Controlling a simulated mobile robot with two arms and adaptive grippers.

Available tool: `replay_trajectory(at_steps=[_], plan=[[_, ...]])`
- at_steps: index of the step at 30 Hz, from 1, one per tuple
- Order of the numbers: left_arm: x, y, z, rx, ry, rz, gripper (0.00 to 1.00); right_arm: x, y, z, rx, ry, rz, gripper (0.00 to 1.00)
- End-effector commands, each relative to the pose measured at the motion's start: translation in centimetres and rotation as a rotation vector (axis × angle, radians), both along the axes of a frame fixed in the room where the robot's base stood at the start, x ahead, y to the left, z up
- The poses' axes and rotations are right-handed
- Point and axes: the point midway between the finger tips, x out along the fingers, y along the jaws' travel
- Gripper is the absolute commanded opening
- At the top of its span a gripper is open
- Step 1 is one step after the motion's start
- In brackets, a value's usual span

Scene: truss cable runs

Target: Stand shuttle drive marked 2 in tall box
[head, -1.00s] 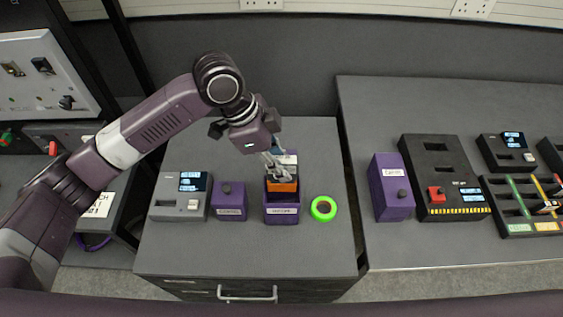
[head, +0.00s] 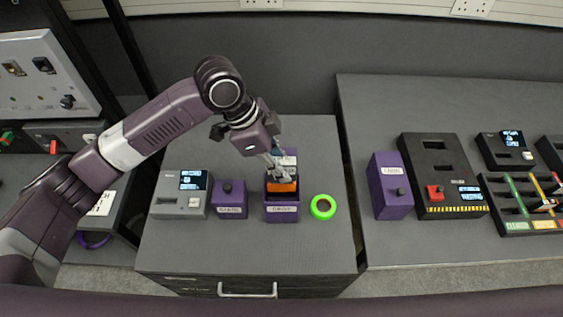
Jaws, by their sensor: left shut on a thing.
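My left gripper (head: 277,171) is over the small dark purple open box (head: 282,214) in the middle of the left cabinet top. It is shut on an orange and dark block (head: 283,186), likely the shuttle drive, whose lower part is inside the box opening. Its marking cannot be read. A white-labelled part (head: 288,157) shows just behind the gripper. My right gripper is not in view.
A grey device with a screen (head: 182,194) and a purple knobbed box (head: 230,199) stand to the left. A black unit with a red button (head: 441,175) and a slotted tray (head: 525,205) are on the right bench. The cabinet's front is clear.

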Motion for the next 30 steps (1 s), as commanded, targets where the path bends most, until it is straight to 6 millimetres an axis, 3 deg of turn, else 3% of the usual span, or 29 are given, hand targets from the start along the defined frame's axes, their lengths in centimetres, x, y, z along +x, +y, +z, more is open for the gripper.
replay_trajectory(at_steps=[30], plan=[[0.08,-0.08,-0.87,-0.002,-0.002,0.001,0.0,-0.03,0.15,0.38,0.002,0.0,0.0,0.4]])
